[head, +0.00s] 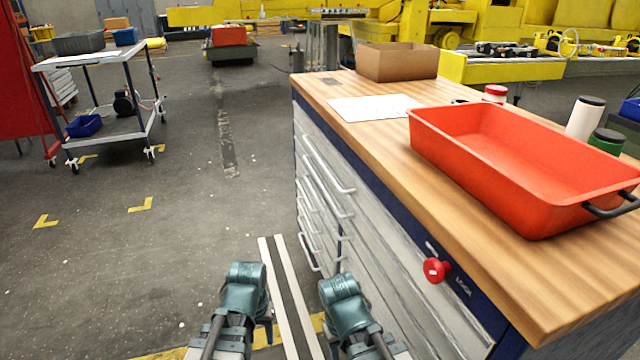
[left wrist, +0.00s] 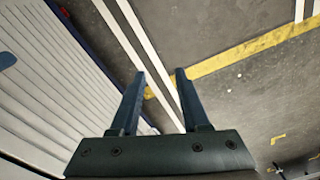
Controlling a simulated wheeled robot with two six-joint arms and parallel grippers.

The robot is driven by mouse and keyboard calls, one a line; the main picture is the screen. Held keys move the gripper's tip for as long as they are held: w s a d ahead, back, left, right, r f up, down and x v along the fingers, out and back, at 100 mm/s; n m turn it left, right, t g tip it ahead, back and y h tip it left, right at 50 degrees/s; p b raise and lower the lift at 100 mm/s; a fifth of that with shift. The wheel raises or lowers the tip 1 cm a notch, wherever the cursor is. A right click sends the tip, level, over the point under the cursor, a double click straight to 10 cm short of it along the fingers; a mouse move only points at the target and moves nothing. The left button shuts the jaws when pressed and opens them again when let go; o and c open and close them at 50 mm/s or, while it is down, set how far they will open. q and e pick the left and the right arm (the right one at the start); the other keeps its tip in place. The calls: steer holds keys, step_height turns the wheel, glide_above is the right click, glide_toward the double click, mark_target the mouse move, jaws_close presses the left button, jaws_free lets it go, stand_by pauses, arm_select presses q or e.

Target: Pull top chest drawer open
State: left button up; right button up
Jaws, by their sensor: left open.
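The chest (head: 390,240) has pale grey drawer fronts in a dark blue frame, under a wooden top. Its top drawer's bar handle (head: 328,166) shows in the head view, above several more handles. The drawers look closed. My left gripper (head: 268,330) is low beside the chest, over the floor and apart from the handles. In the left wrist view (left wrist: 160,76) its two fingers are spread with nothing between them, and the chest front (left wrist: 50,70) is at the left. My right arm is at the bottom centre in the head view; its gripper's fingers are mostly hidden.
A red tray (head: 450,150), a cardboard box (head: 396,62) and a white sheet (head: 375,107) rest on the chest top. A red knob (head: 436,270) sticks out near the chest's near corner. A wheeled cart (head: 100,100) stands at the far left. The floor between is clear.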

arm_select(q)
step_height(320, 180, down, 7)
steer(key=w+a+b, duration=0.1)
steer(key=a+b, duration=0.2)
steer(key=b, duration=0.3)
steer(key=w+d+r+n+t+h+p, duration=0.1)
steer(key=w+d+r+n+t+h, duration=0.15)
steer(key=w+d+h, duration=0.45)
steer(key=n+t+h+p, duration=0.3)
steer(key=n+t+h, duration=0.45)
steer(key=t, duration=0.25)
glide_toward(320, 161)
steer(key=shift+h, duration=0.35)
steer(key=x, duration=0.7)
steer(key=w+f+x, duration=0.1)
steer(key=x, duration=0.2)
steer(key=shift+w, duration=0.15)
arm_select(e)
step_height(320, 161, down, 4)
steer(key=shift+r, duration=0.1)
arm_select(q)
steer(key=shift+f, duration=0.1)
steer(key=shift+c, duration=0.2)
jaws_close()
